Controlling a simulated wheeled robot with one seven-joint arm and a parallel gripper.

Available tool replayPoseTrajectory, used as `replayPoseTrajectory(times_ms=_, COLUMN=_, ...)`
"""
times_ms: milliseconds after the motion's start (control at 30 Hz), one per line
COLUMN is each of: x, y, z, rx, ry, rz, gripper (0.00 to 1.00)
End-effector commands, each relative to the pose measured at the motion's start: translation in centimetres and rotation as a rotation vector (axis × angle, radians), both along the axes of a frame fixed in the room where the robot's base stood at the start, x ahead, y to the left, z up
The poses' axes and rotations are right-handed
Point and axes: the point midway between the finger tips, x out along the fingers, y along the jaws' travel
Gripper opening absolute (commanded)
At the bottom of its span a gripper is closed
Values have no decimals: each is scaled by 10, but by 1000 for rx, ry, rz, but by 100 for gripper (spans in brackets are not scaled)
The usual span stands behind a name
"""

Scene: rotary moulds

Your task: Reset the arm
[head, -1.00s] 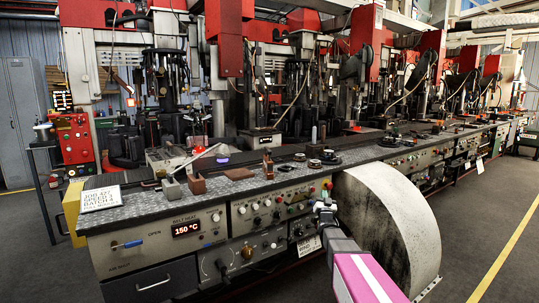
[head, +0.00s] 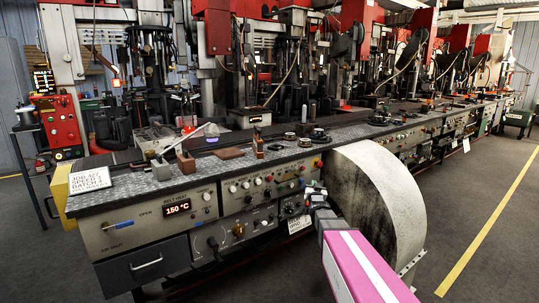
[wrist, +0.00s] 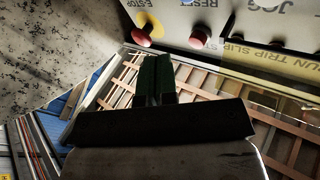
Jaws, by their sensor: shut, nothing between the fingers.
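My arm, with its pink and white link, reaches in from the bottom of the head view. My gripper (head: 315,189) is at its far end, in front of the bench's control panel and just left of the big pale drum. In the wrist view the dark fingers (wrist: 154,76) are together with nothing between them. They point toward a panel with a red button marked E-STOP (wrist: 141,38) on a yellow ring and a second red button (wrist: 199,38). I cannot tell from these views how far the fingertips are from the panel.
The pale drum (head: 378,195) stands close to the right of my arm. The long bench (head: 135,202) carries a sign (head: 90,180), small blocks and dark round parts, with red moulding machines behind. A drawer (head: 145,267) is below. Open floor lies right, along a yellow line (head: 487,225).

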Motion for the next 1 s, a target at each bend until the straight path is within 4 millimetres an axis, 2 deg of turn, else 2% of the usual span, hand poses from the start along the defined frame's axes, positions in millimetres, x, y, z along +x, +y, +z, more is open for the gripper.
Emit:
replayPoseTrajectory(times_ms=33, x=-12, y=1, z=-13, rx=-7, ry=82, rz=1, gripper=0)
replayPoseTrajectory(times_ms=167, x=-36, y=3, z=-52, rx=-32, ry=314, rz=8, gripper=0)
replayPoseTrajectory(times_ms=367, x=-93, y=5, z=-111, rx=-69, ry=685, rz=28, gripper=0)
replayPoseTrajectory(times_ms=467, x=-129, y=6, z=-136, rx=-89, ry=872, rz=43, gripper=0)
replayPoseTrajectory(times_ms=600, x=-187, y=7, z=-164, rx=-112, ry=1133, rz=69, gripper=0)
replayPoseTrajectory(times_ms=800, x=-273, y=8, z=-186, rx=-140, ry=1476, rz=113, gripper=0)
replayPoseTrajectory(times_ms=900, x=-305, y=8, z=-190, rx=-148, ry=1602, rz=131, gripper=0)
replayPoseTrajectory(times_ms=1000, x=-325, y=8, z=-190, rx=-152, ry=1683, rz=144, gripper=0)
